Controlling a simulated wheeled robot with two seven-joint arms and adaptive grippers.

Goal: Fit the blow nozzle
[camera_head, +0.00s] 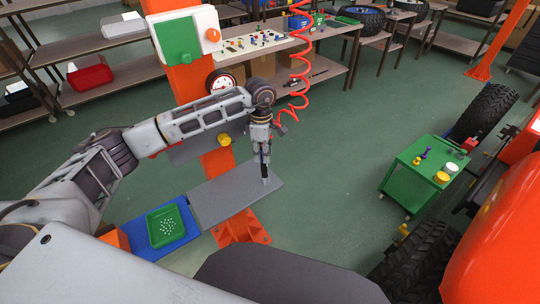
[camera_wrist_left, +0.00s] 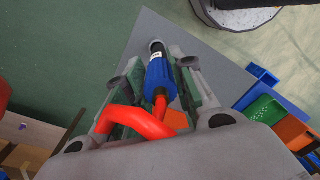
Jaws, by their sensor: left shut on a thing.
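My left gripper (camera_head: 265,162) points down over a grey shelf board (camera_head: 215,203) fixed to the orange post. In the left wrist view its two fingers (camera_wrist_left: 158,85) are closed around a blue ribbed piece (camera_wrist_left: 160,75) with a round grey end and a red hose at its near end. I cannot tell for sure whether this piece is the blow nozzle. The red coiled hose (camera_head: 300,62) hangs down in the head view to beside my left wrist. My right gripper is not in view.
A blue tray (camera_head: 144,240) with a green dish (camera_head: 167,224) adjoins the grey board. The orange post (camera_head: 193,84) carries a green-and-white box and a gauge (camera_head: 221,81). A green cart (camera_head: 402,177) and an orange vehicle (camera_head: 500,240) stand right. Floor between is clear.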

